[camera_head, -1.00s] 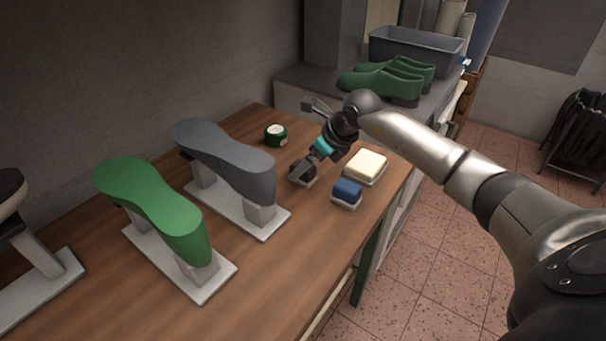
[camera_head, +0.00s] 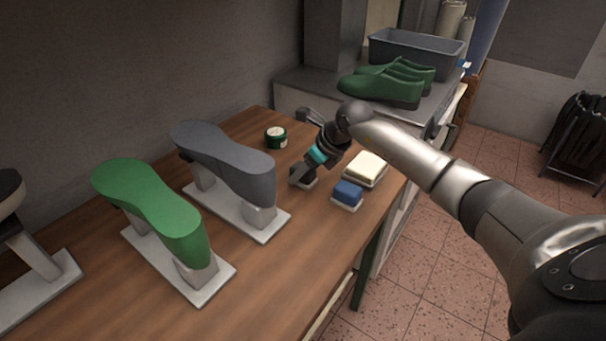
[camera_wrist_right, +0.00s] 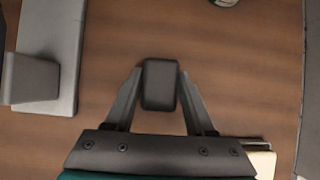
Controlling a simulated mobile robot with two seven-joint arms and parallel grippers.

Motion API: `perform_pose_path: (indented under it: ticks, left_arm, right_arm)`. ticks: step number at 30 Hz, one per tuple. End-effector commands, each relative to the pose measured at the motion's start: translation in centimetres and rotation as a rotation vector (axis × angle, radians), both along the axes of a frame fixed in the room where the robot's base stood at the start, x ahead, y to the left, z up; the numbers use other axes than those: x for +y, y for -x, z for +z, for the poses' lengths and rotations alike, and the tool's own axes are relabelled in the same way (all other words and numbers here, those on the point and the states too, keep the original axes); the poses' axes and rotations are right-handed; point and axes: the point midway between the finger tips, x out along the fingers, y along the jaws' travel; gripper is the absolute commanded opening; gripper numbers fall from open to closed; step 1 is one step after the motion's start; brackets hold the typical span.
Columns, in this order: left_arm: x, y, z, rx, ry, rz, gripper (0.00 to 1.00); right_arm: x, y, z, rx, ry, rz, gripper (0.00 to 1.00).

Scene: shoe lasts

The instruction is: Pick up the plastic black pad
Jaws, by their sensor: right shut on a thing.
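The black pad (camera_wrist_right: 159,85) is a small dark block with rounded corners. It shows between the fingers of my right gripper (camera_wrist_right: 160,92) in the right wrist view, and both fingers touch its sides. In the head view the right gripper (camera_head: 302,176) is low over the wooden table, between the grey shoe last and the blue pad. The black pad is mostly hidden there by the gripper. A pale base edge shows just below the gripper. I cannot tell whether the pad is clear of it. My left gripper is not in view.
A blue pad (camera_head: 347,194) and a cream pad (camera_head: 366,168) sit on pale trays to the right. The grey last (camera_head: 228,160) and green last (camera_head: 152,208) stand on the left. A round green tin (camera_head: 276,137) is behind. The table's front (camera_head: 270,300) is clear.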

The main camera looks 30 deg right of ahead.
Motion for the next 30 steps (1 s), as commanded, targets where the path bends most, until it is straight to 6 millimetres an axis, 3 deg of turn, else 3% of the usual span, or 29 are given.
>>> perform_pose_path:
  ticks: [1,8,20,26,30]
  left_arm:
    - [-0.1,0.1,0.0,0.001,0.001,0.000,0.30]
    - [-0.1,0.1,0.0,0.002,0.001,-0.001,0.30]
    - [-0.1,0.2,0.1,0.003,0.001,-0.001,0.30]
    - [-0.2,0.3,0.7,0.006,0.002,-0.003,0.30]
    - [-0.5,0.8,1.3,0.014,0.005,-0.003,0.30]
  right_arm:
    - [0.0,0.0,0.0,0.001,0.000,0.000,0.26]
    - [0.0,0.0,0.0,0.001,0.000,0.000,0.00]
    - [-0.1,0.0,0.7,-0.001,0.001,0.000,0.00]
    - [0.0,-0.1,3.1,-0.004,0.001,0.000,0.00]
    - [-0.1,-0.1,6.3,-0.006,0.002,0.000,0.00]
